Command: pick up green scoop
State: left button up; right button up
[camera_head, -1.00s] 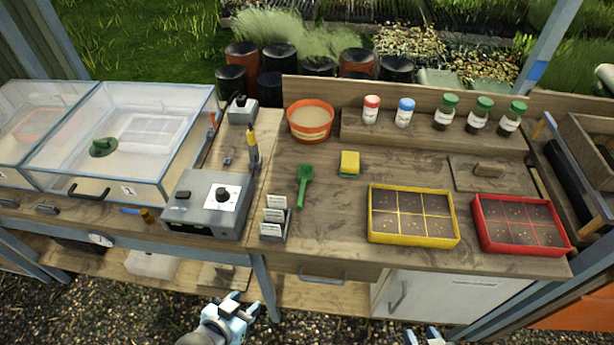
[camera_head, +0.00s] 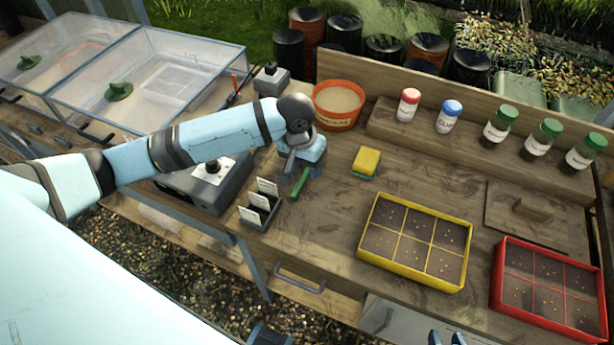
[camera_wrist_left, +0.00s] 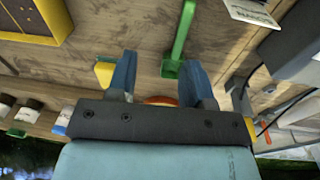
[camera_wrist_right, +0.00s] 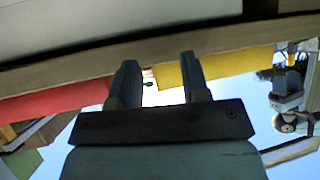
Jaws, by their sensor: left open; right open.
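The green scoop (camera_head: 299,184) lies on the wooden bench behind the seed-packet holder. In the head view my left gripper (camera_head: 301,171) covers most of it, and only part of its green handle shows. In the left wrist view the scoop (camera_wrist_left: 182,35) shows beyond the open fingers, lined up with the gap and closer to the right-hand finger. My left gripper (camera_wrist_left: 160,73) is open and empty above it; whether a finger touches it cannot be told. My right gripper (camera_wrist_right: 155,78) is open and empty in front of the bench, at the head view's bottom edge (camera_head: 446,338).
The packet holder (camera_head: 260,208) and grey control box (camera_head: 205,187) stand left of the scoop. A yellow sponge (camera_head: 367,161) lies right, and an orange pot (camera_head: 338,105) stands behind. A yellow seed tray (camera_head: 411,278) and red tray (camera_head: 549,326) sit further right.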

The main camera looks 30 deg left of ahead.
aim_at(297, 188)
pick_arm(q)
jog(key=shift+n+g+y, duration=0.3)
jog(key=shift+y, duration=0.2)
jog(key=a+f, duration=0.1)
jog(key=f, duration=0.7)
jog(key=a+f, duration=0.1)
jog(key=f, duration=0.3)
jog(key=shift+w+a+p, duration=0.25)
jog(key=shift+a+p, duration=0.05)
jog(key=shift+a, duration=0.05)
jog(key=shift+r, duration=0.1)
grip_shut()
